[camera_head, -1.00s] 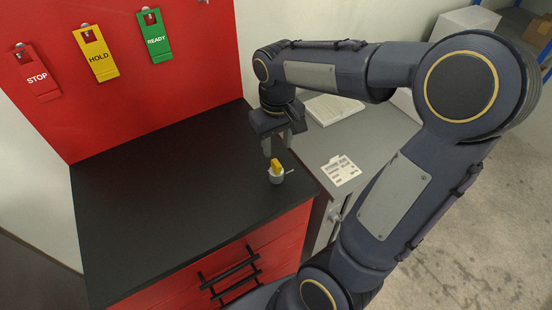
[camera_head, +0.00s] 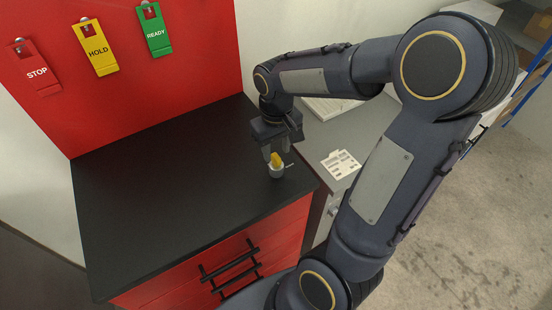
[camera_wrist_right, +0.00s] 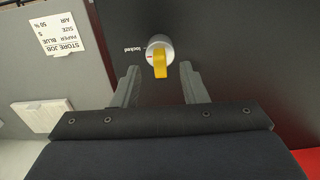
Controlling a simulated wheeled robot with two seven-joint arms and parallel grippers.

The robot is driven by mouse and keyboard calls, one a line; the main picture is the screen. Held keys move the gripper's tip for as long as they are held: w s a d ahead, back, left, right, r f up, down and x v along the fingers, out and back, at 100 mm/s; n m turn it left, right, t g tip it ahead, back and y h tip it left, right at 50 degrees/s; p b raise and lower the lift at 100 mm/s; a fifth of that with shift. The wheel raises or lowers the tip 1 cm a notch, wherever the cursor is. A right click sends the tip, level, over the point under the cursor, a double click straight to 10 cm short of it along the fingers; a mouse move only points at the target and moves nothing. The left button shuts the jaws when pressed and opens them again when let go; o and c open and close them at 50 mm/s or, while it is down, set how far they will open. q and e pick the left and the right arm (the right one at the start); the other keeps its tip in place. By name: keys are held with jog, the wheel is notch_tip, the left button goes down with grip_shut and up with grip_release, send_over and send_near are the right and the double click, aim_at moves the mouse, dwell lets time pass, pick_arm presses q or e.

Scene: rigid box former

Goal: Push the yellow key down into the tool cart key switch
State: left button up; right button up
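The yellow key (camera_head: 277,159) stands up from the grey round key switch (camera_head: 277,173) on the cart's black top. In the right wrist view, the key (camera_wrist_right: 160,66) projects from the switch face (camera_wrist_right: 158,43), beside a "locked" label (camera_wrist_right: 132,49). My right gripper (camera_head: 279,148) is just above and behind the key in the head view. In the wrist view its two fingers are spread apart, one on each side of the key, with visible gaps. I cannot tell how deep the key sits. My left gripper is not in view.
The black cart top (camera_head: 150,190) is clear to the left. A red panel with STOP, HOLD (camera_head: 98,48) and READY tags rises behind it. A grey cabinet with a printed card (camera_head: 341,164) and a pale stack (camera_head: 330,107) stands at the right.

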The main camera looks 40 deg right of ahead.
aim_at(276, 156)
notch_tip(276, 156, down, 4)
jog(key=shift+w+r, duration=0.1)
jog(key=shift+r, duration=0.05)
jog(key=shift+c, duration=0.5)
grip_shut()
notch_tip(276, 156, up, 10)
jog(key=shift+r, duration=0.1)
dwell(0.5)
